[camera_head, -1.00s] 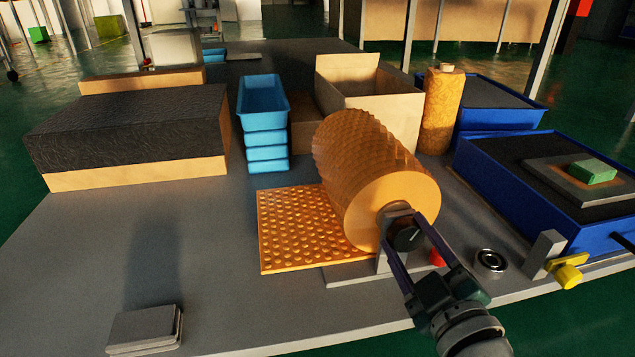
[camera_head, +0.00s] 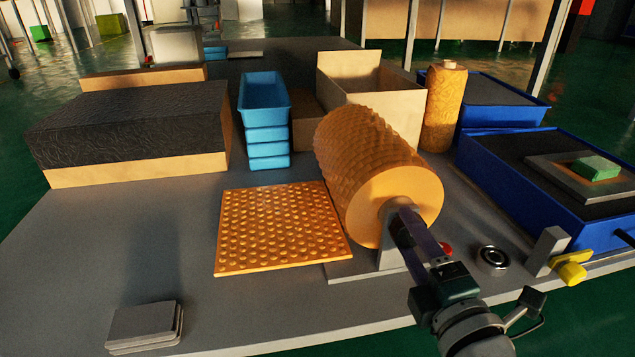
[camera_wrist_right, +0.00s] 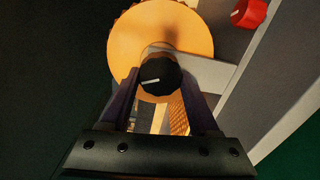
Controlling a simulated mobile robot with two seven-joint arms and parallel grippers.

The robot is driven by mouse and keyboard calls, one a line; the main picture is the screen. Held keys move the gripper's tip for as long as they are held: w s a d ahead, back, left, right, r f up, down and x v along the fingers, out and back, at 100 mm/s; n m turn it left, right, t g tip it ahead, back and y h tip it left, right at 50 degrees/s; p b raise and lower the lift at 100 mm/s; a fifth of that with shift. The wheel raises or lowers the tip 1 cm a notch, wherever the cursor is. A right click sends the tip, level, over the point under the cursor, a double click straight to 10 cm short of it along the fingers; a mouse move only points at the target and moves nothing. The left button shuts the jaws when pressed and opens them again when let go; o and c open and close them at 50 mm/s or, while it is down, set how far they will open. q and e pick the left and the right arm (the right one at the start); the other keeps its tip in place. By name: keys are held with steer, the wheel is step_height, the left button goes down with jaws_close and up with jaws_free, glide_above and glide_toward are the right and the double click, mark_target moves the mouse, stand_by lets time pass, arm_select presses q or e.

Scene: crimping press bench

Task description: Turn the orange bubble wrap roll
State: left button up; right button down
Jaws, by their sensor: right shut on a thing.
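The orange bubble wrap roll (camera_head: 365,165) lies on its side on a grey stand (camera_head: 392,250), its flat end facing me. A sheet of its wrap (camera_head: 280,228) lies flat on the bench to the left of the roll. My right gripper (camera_head: 405,228) is at the near end of the roll, shut on the black knob (camera_wrist_right: 160,78) at the roll's centre. In the right wrist view the knob sits between the two fingers, with a pale line mark on its face. The roll's end (camera_wrist_right: 125,45) shows behind it. My left gripper is not in view.
A red knob (camera_wrist_right: 250,12) is right of the stand. A bearing ring (camera_head: 491,260) and a yellow part (camera_head: 570,273) lie farther right. Blue trays (camera_head: 264,100) and an open cardboard box (camera_head: 375,105) stand behind. The bench's front left is mostly clear around small grey plates (camera_head: 145,325).

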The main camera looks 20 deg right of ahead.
steer(key=shift+f+n, duration=0.1)
steer(key=shift+n, duration=0.9)
steer(key=shift+c, duration=0.6)
jaws_free()
steer(key=p+v, duration=0.3)
steer(key=v, duration=0.7)
